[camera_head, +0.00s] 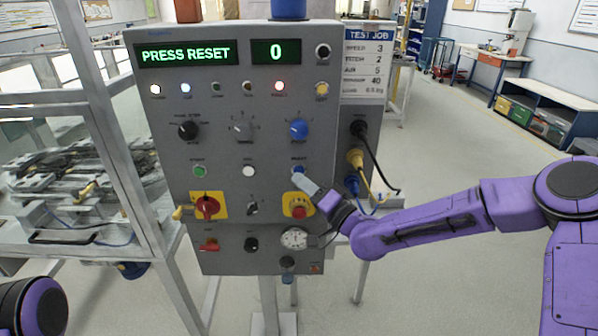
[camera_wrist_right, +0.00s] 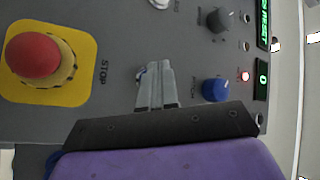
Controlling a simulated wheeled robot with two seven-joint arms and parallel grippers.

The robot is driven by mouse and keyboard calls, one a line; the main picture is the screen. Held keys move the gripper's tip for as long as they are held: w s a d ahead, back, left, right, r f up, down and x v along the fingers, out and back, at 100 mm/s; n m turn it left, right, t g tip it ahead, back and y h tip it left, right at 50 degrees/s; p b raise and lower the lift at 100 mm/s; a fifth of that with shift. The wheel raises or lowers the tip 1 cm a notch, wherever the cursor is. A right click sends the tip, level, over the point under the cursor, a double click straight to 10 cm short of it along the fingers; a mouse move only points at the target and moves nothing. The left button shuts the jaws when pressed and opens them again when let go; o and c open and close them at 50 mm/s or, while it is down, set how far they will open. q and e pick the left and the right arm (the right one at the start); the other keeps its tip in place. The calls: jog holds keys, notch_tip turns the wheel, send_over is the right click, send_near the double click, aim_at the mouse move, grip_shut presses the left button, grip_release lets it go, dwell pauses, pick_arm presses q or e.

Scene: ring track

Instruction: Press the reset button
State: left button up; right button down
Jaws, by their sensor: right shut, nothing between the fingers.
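The grey control panel (camera_head: 225,110) stands upright in front of me, its green display (camera_head: 186,54) reading "PRESS RESET". The blue reset button (camera_head: 297,170) is on the panel's right side, under its label. My right gripper (camera_head: 299,179) is shut and empty, with its fingertips at the button and partly covering it. In the wrist view the closed fingers (camera_wrist_right: 154,72) point at the panel face and hide most of the button. I cannot tell whether they touch it. My left gripper is out of view; only part of my left arm shows.
The red emergency stop (camera_head: 299,208) on its yellow plate is just below the right gripper; it also shows in the wrist view (camera_wrist_right: 34,55). A blue knob (camera_head: 298,129) is above. Cables (camera_head: 375,165) hang at the panel's right side. A metal frame (camera_head: 95,110) stands left.

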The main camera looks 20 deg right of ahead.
jog(key=shift+w, duration=0.15)
dwell(0.7)
jog(key=shift+w+d, duration=0.15)
jog(key=shift+w, duration=0.15)
jog(key=shift+w+d+b, duration=0.1)
jog(key=shift+w+b, duration=0.25)
jog(key=shift+w, duration=0.05)
dwell(0.5)
jog(key=shift+s, duration=0.1)
jog(key=shift+s+a, duration=0.2)
jog(key=shift+s, duration=0.55)
jog(key=s, duration=0.2)
jog(key=s+a, duration=0.1)
jog(key=s, duration=0.1)
jog(key=shift+s+a, duration=0.2)
jog(key=shift+s, duration=0.2)
dwell(0.5)
